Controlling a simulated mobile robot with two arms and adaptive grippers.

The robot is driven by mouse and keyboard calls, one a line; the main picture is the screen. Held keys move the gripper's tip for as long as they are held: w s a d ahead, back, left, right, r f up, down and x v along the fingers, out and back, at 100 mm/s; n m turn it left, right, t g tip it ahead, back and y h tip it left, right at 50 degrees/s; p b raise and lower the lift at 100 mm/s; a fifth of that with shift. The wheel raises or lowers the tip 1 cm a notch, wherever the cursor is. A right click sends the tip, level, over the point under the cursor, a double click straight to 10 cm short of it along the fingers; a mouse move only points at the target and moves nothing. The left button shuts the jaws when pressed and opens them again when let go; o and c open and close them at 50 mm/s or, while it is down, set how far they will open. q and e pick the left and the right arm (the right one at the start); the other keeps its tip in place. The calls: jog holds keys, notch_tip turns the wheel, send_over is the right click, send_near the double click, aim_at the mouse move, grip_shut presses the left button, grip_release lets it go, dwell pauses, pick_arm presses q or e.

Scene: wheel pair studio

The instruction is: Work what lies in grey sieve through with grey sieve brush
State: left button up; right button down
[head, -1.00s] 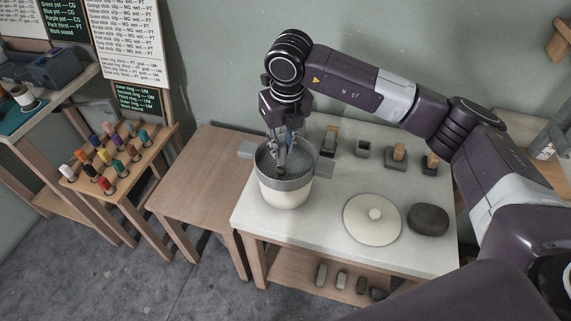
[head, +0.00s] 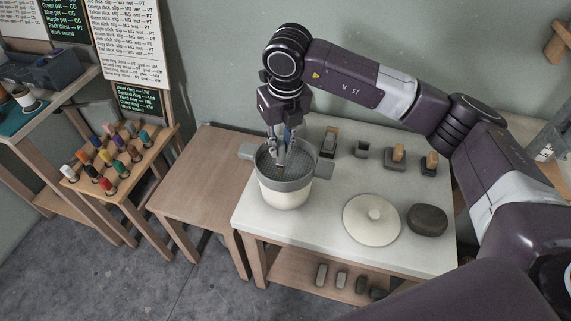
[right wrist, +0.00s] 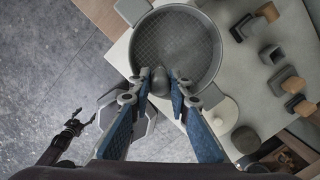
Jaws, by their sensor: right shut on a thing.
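The grey sieve (head: 304,184), with flat side lugs and a mesh floor, sits on top of a cream pot (head: 284,198) at the table's left end. It also shows in the right wrist view (right wrist: 205,82). My right gripper (head: 280,163) reaches down into the sieve from above. It is shut on the grey sieve brush (right wrist: 159,83), whose rounded grey top shows between the fingertips. The brush's lower end is hidden. A darker patch shows on part of the mesh; I cannot tell what it is. My left gripper (right wrist: 76,126) shows small and dark over the floor, away from the sieve.
On the pale tabletop (head: 315,228) are a cream lid (head: 371,219), a dark stone-like lump (head: 427,220) and several small wood-and-grey tools at the back. An empty wooden table (head: 203,170) stands left. A rack of coloured spools (head: 108,160) is beyond it.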

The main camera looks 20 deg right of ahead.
jog(key=shift+r, duration=0.1)
jog(key=shift+r+p, duration=0.95)
jog(key=shift+r, duration=1)
